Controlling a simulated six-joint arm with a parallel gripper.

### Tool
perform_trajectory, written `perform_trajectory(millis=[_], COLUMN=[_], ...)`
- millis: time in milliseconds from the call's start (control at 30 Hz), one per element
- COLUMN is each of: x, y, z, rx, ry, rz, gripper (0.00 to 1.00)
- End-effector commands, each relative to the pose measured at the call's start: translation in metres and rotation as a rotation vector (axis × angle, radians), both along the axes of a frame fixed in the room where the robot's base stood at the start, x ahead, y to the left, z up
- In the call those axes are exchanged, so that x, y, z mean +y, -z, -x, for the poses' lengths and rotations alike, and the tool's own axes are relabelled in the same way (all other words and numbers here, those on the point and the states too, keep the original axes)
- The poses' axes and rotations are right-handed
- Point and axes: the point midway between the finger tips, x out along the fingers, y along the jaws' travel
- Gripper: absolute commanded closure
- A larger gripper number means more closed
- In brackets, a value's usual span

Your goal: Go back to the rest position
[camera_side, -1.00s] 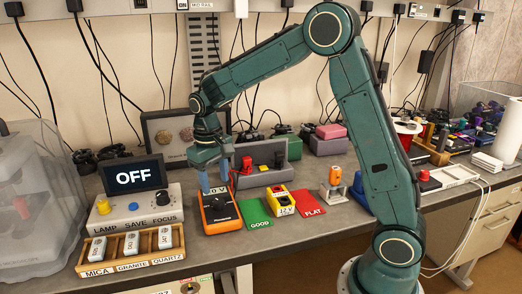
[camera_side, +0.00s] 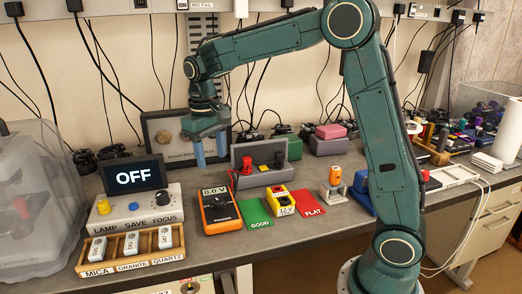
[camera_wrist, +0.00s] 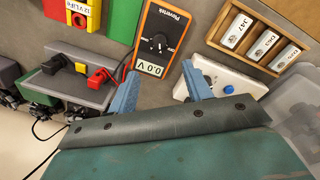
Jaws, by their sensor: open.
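My gripper (camera_side: 209,150) is open and empty, with its two blue fingers pointing down in the air above the bench. In the side view it hangs above and behind the orange multimeter (camera_side: 220,212), whose display reads 0.0 V. In the wrist view my blue fingers (camera_wrist: 158,92) are spread apart with nothing between them, and the multimeter (camera_wrist: 157,38) lies beyond them.
A grey probe holder (camera_side: 262,163) with red and black plugs stands behind the green GOOD mat (camera_side: 256,213) and red FLAT mat (camera_side: 309,201). A yellow battery (camera_side: 280,201) sits between them. A control box (camera_side: 135,208), OFF screen (camera_side: 133,175) and sample tray (camera_side: 130,262) are left.

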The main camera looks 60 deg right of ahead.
Motion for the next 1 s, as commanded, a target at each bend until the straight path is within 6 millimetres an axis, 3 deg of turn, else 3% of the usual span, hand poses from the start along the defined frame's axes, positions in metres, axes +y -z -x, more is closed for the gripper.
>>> perform_trajectory(millis=[167, 367, 700, 1000], x=[0.001, 0.004, 0.013, 0.021], y=[-0.006, -0.022, -0.052, -0.061], z=[0.007, 0.029, 0.091, 0.149], rx=[-0.014, -0.059, -0.175, -0.281], ry=[-0.006, -0.025, -0.075, -0.119], rz=[0.000, 0.001, -0.001, -0.003], gripper=[0.50, 0.50, 0.50, 0.50])
